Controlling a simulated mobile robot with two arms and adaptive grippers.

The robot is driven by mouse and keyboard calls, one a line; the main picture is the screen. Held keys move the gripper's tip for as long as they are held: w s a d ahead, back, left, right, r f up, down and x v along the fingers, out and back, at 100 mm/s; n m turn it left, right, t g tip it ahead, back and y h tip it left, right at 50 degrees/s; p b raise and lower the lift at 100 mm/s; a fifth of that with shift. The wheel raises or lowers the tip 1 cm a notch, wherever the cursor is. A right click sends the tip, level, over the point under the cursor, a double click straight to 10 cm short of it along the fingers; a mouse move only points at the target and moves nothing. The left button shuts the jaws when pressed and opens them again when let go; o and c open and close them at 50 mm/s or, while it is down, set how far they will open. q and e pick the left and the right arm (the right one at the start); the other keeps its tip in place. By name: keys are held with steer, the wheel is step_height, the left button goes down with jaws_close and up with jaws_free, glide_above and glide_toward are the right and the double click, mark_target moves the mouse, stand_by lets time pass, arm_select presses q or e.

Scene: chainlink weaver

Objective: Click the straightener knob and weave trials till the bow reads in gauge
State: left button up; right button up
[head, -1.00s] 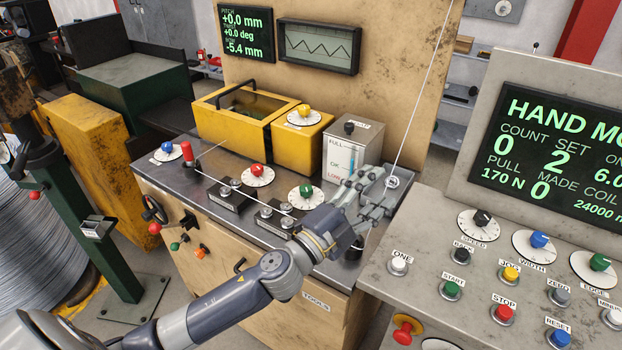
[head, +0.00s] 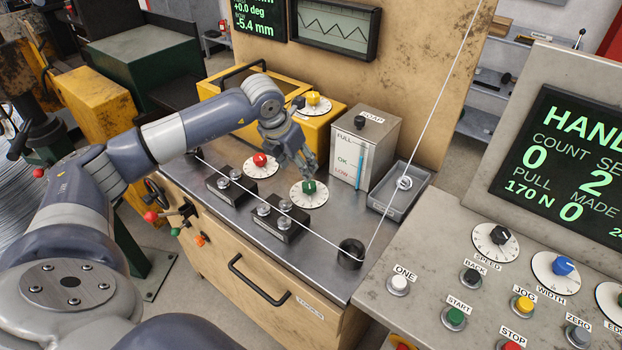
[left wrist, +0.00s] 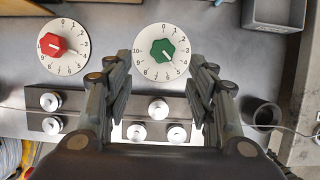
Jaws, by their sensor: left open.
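The green knob (head: 309,187) sits on a white numbered dial on the metal bench top. It also shows in the left wrist view (left wrist: 163,51), ahead of my fingers. The red knob (head: 260,160) on its own dial is to its left. My left gripper (head: 304,166) is open, its fingertips just above and behind the green knob; in the left wrist view the open fingers (left wrist: 161,85) straddle the space in front of the green dial. A wire runs past roller blocks (head: 280,217). The bow readout (head: 257,28) shows -5.4 mm. My right gripper is not in view.
The soap box (head: 362,150) and a grey tray (head: 398,203) stand right of the dials. A black cup-like post (head: 350,254) is at the front. The control panel (head: 440,290) with buttons is at the right. A wire rises steeply beside the tray.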

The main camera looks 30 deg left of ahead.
mark_target(309, 184)
arm_select(q)
steer(key=p+x, duration=0.1)
steer(key=x, duration=0.3)
steer(key=p+x, duration=0.1)
steer(key=x, duration=0.4)
steer(key=shift+d+f+p, duration=0.2)
steer(key=shift+f+p, duration=0.05)
steer(key=shift+p, duration=0.1)
steer(key=shift+w+f, duration=0.15)
steer(key=shift+f, duration=0.25)
steer(key=c, duration=1)
